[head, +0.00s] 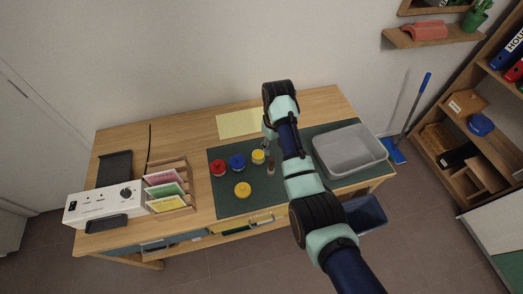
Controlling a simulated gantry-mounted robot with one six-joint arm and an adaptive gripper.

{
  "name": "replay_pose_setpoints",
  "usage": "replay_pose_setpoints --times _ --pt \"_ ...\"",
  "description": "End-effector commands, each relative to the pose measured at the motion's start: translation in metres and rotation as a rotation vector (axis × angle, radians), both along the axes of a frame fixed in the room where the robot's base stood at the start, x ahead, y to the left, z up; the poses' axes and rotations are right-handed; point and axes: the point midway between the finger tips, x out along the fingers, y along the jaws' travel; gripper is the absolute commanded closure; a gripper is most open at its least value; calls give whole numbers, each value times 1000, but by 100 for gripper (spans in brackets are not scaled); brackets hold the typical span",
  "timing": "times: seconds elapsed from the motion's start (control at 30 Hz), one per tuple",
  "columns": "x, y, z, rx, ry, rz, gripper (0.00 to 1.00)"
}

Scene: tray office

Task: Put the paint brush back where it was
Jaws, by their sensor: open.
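My gripper (266,143) hangs over the middle of the dark green mat (230,197), beside the yellow paint jar (258,157). It is small in the head view, and my arm partly covers the area to its right. A small thin brownish thing (271,169) stands just below the gripper. It may be the paint brush, but it is too small to be sure. I cannot tell whether the gripper touches it. A blue paint jar (237,162), a red paint jar (218,168) and a round yellow thing (243,190) are to the left.
A grey tray (349,150) stands at the mat's right. A yellow sheet (238,123) lies behind the mat. A rack of coloured cards (167,188) and a white box with a dial (103,205) stand at the left. The mat's front left is clear.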

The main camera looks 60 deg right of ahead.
Motion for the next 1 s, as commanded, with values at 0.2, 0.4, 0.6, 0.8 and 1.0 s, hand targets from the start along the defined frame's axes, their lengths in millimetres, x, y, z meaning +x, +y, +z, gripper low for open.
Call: replay_pose_setpoints --times 0.2,0.4,0.6,0.8,1.0 --pt "0 0 0 0 0 0 52" --pt "11 10 -2 -19 -18 18 52" --pt "100 130 9 -209 -267 176 52" --pt "117 324 76 -325 -715 359 52" --pt "65 431 143 -296 -1023 450 52"
